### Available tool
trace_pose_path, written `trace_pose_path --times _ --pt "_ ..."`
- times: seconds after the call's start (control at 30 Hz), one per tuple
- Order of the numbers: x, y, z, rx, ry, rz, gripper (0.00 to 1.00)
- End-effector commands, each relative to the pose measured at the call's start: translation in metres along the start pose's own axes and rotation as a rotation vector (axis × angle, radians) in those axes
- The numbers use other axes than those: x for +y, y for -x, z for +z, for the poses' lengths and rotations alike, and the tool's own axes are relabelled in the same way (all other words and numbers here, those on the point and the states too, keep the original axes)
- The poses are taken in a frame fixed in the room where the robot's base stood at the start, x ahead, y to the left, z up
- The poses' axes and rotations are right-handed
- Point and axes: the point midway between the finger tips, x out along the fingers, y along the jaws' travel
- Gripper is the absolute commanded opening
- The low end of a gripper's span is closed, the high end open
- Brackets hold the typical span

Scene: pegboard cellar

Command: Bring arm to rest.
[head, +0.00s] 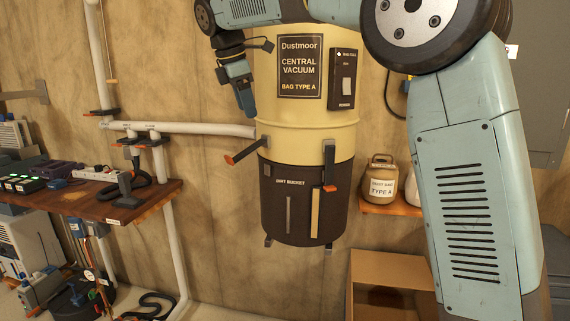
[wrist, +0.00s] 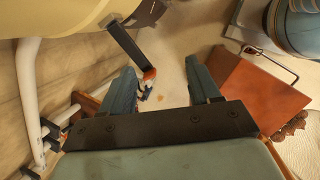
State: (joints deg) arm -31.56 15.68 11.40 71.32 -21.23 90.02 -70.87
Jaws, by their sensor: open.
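My gripper (head: 243,100) hangs in front of the left side of the cream central vacuum (head: 290,125), pointing down. In the wrist view my gripper (wrist: 163,80) has its two blue fingers apart with nothing held between them. My blue-grey arm arches across the top of the head view and down its right side, covering part of the scene. The vacuum's dark lower bucket (head: 275,217) is in place under the cream body. An orange-tipped lever (head: 246,150) sticks out at the vacuum's left, below my gripper. In the wrist view a dark orange-tipped lever (wrist: 128,45) appears beyond the fingers.
A wooden bench (head: 120,205) with chargers and a power strip stands at left. A white pipe (head: 200,130) runs to the vacuum. A dust-bag jug (head: 380,180) sits on a small shelf at right. An open cardboard box (head: 390,265) is below it.

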Motion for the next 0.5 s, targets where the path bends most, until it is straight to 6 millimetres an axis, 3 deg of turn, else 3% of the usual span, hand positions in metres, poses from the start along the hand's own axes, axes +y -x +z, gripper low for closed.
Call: trace_pose_path --times 0.03,0.2,0.5 --pt "-0.012 0.001 0.016 0.004 -0.059 0.006 0.62" --pt "-0.052 -0.003 0.060 0.025 -0.272 0.025 0.62" --pt "-0.136 -0.019 0.123 0.073 -0.663 0.052 0.62"
